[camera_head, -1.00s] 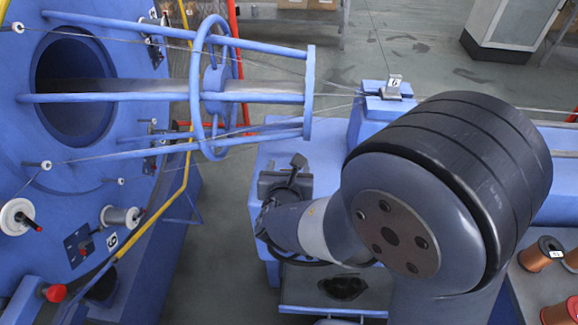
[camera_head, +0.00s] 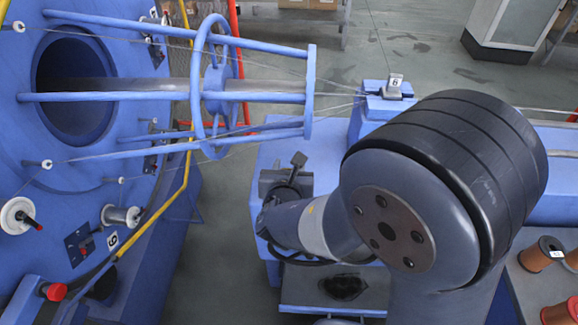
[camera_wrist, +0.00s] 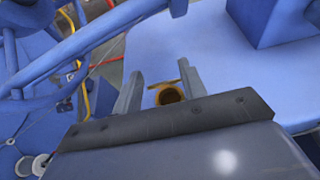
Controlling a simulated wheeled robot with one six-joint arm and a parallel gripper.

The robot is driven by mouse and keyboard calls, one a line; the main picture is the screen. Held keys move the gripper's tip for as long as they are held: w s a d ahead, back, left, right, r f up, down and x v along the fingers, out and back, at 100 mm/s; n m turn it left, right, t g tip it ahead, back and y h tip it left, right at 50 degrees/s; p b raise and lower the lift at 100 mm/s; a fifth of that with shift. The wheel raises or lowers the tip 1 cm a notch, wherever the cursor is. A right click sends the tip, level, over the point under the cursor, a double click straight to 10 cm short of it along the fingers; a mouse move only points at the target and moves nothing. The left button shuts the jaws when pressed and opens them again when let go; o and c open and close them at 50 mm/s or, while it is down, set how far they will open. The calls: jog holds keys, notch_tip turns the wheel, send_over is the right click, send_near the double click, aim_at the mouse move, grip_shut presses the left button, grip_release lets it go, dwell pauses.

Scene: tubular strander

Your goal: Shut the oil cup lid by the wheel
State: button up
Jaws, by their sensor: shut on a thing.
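In the wrist view the oil cup (camera_wrist: 170,97) is a small brass cup with a dark round mouth, between my fingers. Its lid (camera_wrist: 164,85) looks like a thin brass strip at the cup's far edge, seen nearly edge-on and raised. My gripper (camera_wrist: 158,82) has its two grey fingers either side of the lid and is shut on it. Where the fingertips touch it is hard to see. In the head view the wrist end of my arm is low over the blue machine bed, and the cup and fingertips are hidden. A blue ring wheel (camera_head: 212,85) stands behind to the left.
Blue bars and thin wires run from the large blue disc (camera_head: 120,190) to an end plate (camera_head: 309,92). A tagged block (camera_head: 385,100) stands beyond my arm. Copper spools (camera_head: 542,253) sit at right. The bed (camera_wrist: 215,60) beside the cup is clear.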

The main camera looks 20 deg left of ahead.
jog(key=shift+f+b, duration=0.15)
jog(key=shift+b, duration=0.3)
jog(key=b, duration=0.2)
jog(key=f+t+b, duration=0.1)
jog(key=b, duration=0.2)
jog(key=shift+s, duration=0.3)
jog(key=t+b, duration=0.1)
jog(key=b, duration=0.3)
jog(key=s+f+t+y+b, duration=0.1)
jog(key=t+b, duration=0.1)
jog(key=b, duration=0.3)
jog(key=shift+d+f, duration=0.15)
jog(key=shift+d, duration=0.05)
jog(key=t+b, duration=0.1)
jog(key=b, duration=0.3)
jog(key=f+t+y+b, duration=0.1)
jog(key=t+b, duration=0.1)
jog(key=b, duration=0.3)
jog(key=shift+s+d+f, duration=0.1)
jog(key=shift+s+d, duration=0.05)
jog(key=shift+s, duration=0.1)
jog(key=t+b, duration=0.1)
jog(key=b, duration=0.1)
jog(key=shift+s+f+y+b, duration=0.1)
jog(key=shift+f+y+b, duration=0.05)
jog(key=shift+y+b, duration=0.2)
jog(key=shift+t+b, duration=0.4)
jog(key=shift+b, duration=0.55)
jog(key=o, duration=1)
